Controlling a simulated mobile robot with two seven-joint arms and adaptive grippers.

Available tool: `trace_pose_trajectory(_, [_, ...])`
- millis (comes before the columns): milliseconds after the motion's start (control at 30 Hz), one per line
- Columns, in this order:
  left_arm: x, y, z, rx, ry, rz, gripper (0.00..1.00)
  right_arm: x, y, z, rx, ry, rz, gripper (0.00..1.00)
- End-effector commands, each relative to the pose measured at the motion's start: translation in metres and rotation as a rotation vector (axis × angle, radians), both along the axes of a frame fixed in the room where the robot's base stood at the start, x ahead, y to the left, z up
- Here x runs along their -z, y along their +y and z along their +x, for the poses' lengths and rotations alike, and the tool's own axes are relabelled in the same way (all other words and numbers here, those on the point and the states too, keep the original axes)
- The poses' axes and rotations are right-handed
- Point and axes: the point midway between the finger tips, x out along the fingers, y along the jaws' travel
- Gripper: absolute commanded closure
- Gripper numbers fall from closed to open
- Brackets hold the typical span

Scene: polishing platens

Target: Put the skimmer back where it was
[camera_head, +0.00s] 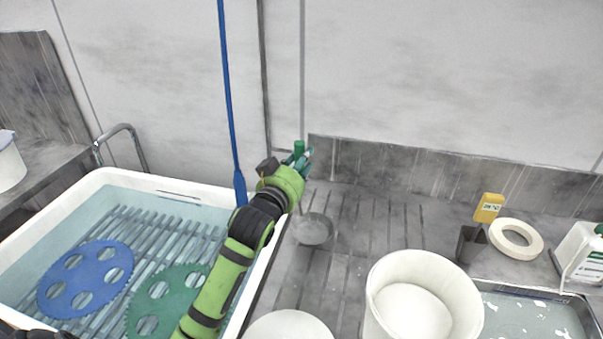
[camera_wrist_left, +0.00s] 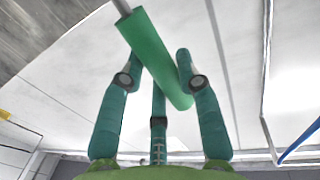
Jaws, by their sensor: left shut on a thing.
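My left gripper (camera_head: 301,161) is shut on the green handle (camera_head: 299,148) of the skimmer. The handle stands roughly upright in the head view, its top end rising above the fingers. The round grey mesh head of the skimmer (camera_head: 313,229) shows below the gripper, over the grey drainboard; I cannot tell whether it touches it. In the left wrist view the green handle (camera_wrist_left: 153,58) lies slanted between the fingers, with a metal rod (camera_wrist_left: 122,6) leaving its end. Most of the rod is hidden in the head view. My right gripper is out of view.
A white tub of water (camera_head: 115,180) with a blue disc (camera_head: 85,279) and a green disc (camera_head: 150,300) is at left. A white bucket (camera_head: 376,290), white ring (camera_head: 496,240) and dark holder (camera_head: 470,244) stand at right.

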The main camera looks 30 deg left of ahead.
Motion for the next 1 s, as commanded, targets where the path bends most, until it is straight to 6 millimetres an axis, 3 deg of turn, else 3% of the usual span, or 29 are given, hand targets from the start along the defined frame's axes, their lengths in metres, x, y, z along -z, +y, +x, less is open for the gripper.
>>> trace_pose_trajectory(200, [0.030,-0.001,-0.001,0.000,0.003,-0.002,1.00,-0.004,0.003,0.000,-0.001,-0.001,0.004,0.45])
trace_pose_trajectory(633, [0.038,-0.001,0.000,0.001,0.001,-0.001,1.00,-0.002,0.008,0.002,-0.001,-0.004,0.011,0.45])
trace_pose_trajectory(667, [0.037,-0.001,0.000,0.001,0.002,-0.001,0.55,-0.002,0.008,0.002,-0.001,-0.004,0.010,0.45])
trace_pose_trajectory(700, [0.037,-0.001,0.000,0.000,0.003,-0.001,0.43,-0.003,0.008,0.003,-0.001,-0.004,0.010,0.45])
trace_pose_trajectory(1000, [0.037,-0.001,0.000,0.000,0.003,0.000,0.43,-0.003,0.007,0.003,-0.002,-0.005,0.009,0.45])
